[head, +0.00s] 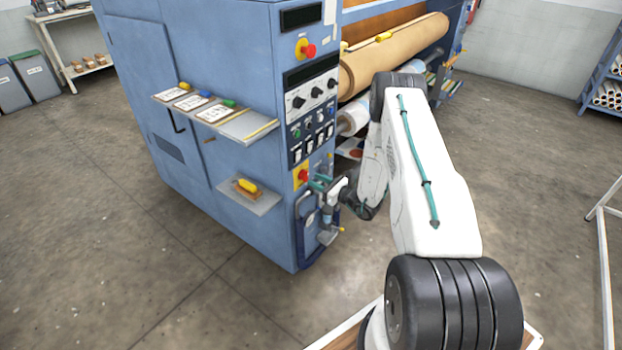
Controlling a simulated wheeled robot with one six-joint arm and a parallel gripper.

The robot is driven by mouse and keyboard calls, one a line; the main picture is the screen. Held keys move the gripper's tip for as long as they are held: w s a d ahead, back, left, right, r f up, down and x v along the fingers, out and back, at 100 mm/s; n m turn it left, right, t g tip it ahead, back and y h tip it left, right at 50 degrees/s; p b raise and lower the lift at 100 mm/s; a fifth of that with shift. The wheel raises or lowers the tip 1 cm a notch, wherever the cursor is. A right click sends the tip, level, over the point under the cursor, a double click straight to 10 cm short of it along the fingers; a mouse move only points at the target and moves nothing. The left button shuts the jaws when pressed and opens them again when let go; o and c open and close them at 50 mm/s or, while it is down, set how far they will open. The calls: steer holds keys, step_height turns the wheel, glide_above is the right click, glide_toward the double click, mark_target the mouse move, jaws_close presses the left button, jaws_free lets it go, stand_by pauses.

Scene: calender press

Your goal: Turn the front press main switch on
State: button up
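The blue calender press (225,75) stands at the centre left, its narrow control side facing me. Low on that side, a red rotary switch (303,176) sits on a yellow plate; it looks like the main switch, but its handle position is too small to read. My gripper (316,184) is just right of this switch, with its teal fingers pointing at it. The fingers partly overlap the switch in the picture. I cannot tell whether they touch it or how far they are apart. A second red knob (308,50) on yellow sits high on the same panel.
Rows of knobs and buttons (312,115) lie above the switch. A shelf with cards (249,127) and a lower shelf (262,203) stick out from the left face. A blue handle or hose loop (301,235) hangs below. Rollers (395,55) are behind my arm. Floor ahead is clear.

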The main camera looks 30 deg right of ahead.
mark_target(305, 176)
steer(key=shift+x, duration=1.7)
jaws_close()
steer(key=shift+m, duration=0.4)
steer(key=m, duration=1.7)
steer(key=shift+d+f, duration=0.25)
steer(key=shift+d, duration=0.05)
